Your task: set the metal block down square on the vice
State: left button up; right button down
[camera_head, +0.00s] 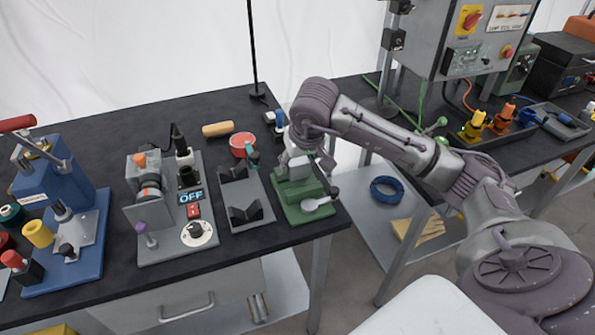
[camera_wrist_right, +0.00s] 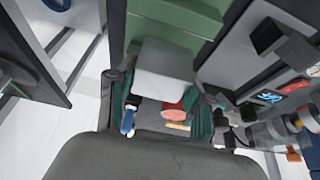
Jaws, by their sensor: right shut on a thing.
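The metal block (camera_wrist_right: 165,70) is a plain light grey block between the fingers of my right gripper in the right wrist view. My right gripper (camera_head: 292,152) is shut on it, above the green vice (camera_head: 303,192) at the right end of the dark bench. The vice also shows in the right wrist view (camera_wrist_right: 178,22), partly behind the block. It has a silver handle (camera_head: 318,204) at its front. I cannot tell whether the block touches the vice. My left gripper is not in view.
Left of the vice stands a grey plate with two black V-blocks (camera_head: 246,214). A red bowl (camera_head: 242,145) and a wooden handle (camera_head: 218,129) lie behind it. A thin black pole (camera_head: 254,50) rises at the back. Beyond the bench's right edge is a gap.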

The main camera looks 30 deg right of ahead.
aim_at(298, 175)
notch_tip(298, 175, down, 3)
jog(key=shift+d+f+p, duration=0.1)
jog(key=shift+f+p, duration=0.05)
jog(key=shift+p, duration=0.25)
jog(key=shift+f, duration=0.45)
jog(key=shift+c, duration=2.2)
grip_release()
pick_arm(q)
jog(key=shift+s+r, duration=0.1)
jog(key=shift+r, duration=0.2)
